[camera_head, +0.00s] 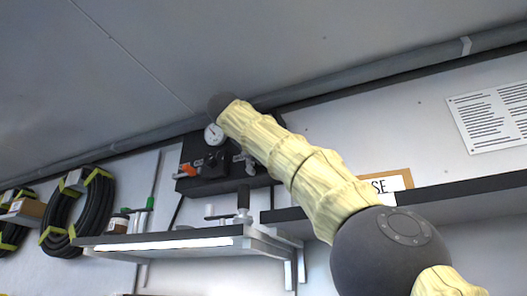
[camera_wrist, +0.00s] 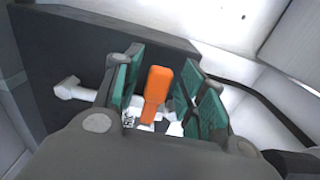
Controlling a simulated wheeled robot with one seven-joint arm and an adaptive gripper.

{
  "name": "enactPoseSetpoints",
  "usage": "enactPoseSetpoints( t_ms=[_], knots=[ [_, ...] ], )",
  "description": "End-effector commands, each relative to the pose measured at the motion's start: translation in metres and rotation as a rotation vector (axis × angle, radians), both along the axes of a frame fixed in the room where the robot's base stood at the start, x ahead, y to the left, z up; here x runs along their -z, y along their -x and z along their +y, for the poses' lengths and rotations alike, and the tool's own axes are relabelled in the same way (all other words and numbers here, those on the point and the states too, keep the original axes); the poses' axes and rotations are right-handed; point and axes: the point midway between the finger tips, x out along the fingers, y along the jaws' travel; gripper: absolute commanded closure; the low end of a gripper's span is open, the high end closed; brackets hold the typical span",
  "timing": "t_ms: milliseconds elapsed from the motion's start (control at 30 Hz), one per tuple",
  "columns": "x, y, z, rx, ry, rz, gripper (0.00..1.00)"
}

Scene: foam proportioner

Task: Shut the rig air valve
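An orange valve handle (camera_wrist: 156,88) stands out from the black panel (camera_wrist: 60,55) in the wrist view. My gripper (camera_wrist: 162,72) is open, with its teal-lined fingers on either side of the handle. Gaps show between the handle and the pads on both sides. A partly hidden white label lies below the handle; I cannot read it. In the head view the orange handle (camera_head: 189,170) is at the left of the wall panel (camera_head: 208,187). My gripper cannot be clearly made out there.
A white lever (camera_wrist: 75,90) is left of my gripper in the wrist view. A round gauge (camera_head: 213,134) tops the panel. A lit shelf (camera_head: 165,243) is below it, a dark shelf (camera_head: 470,192) to the right. A pipe (camera_head: 390,68) runs above; coiled hoses (camera_head: 91,212) hang left.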

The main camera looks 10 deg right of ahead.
Motion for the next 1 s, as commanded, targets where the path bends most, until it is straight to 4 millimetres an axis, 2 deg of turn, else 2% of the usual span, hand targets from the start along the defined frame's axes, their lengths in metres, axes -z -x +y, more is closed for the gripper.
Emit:
enactPoseSetpoints(
  t_ms=[233, 367, 800, 1000],
  knots=[
    [-0.001, 0.003, 0.003, -0.001, 0.001, -0.002, 0.59],
    [-0.002, 0.011, 0.010, -0.003, 0.002, -0.002, 0.59],
    [-0.001, 0.069, 0.055, -0.001, 0.003, -0.001, 0.59],
    [-0.001, 0.087, 0.070, 0.000, 0.001, -0.001, 0.59]
  ],
)
